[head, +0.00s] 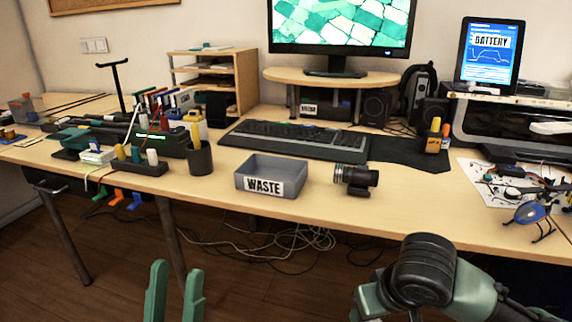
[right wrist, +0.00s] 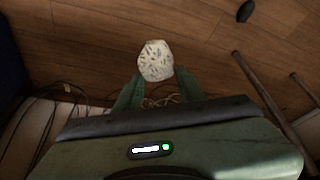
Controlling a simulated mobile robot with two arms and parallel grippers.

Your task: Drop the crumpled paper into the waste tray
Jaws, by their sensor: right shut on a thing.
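The grey waste tray (head: 241,183), with a white WASTE label on its front, stands near the front edge of the desk in the head view. It looks empty where its inside shows. A pale, dark-flecked crumpled paper (right wrist: 155,60) is between the fingertips of my right gripper (right wrist: 158,79) in the right wrist view, held over the wooden floor. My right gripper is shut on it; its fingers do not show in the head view. My left gripper (head: 175,279) is open and empty at the bottom of the head view, in front of the desk.
A dark cylindrical device (head: 355,179) stands just right of the tray. A black cup (head: 199,159) and a tool rack (head: 140,168) are to its left. The keyboard (head: 290,139) lies behind it. A small helicopter (head: 531,213) stands at the right front. Cables lie under the desk.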

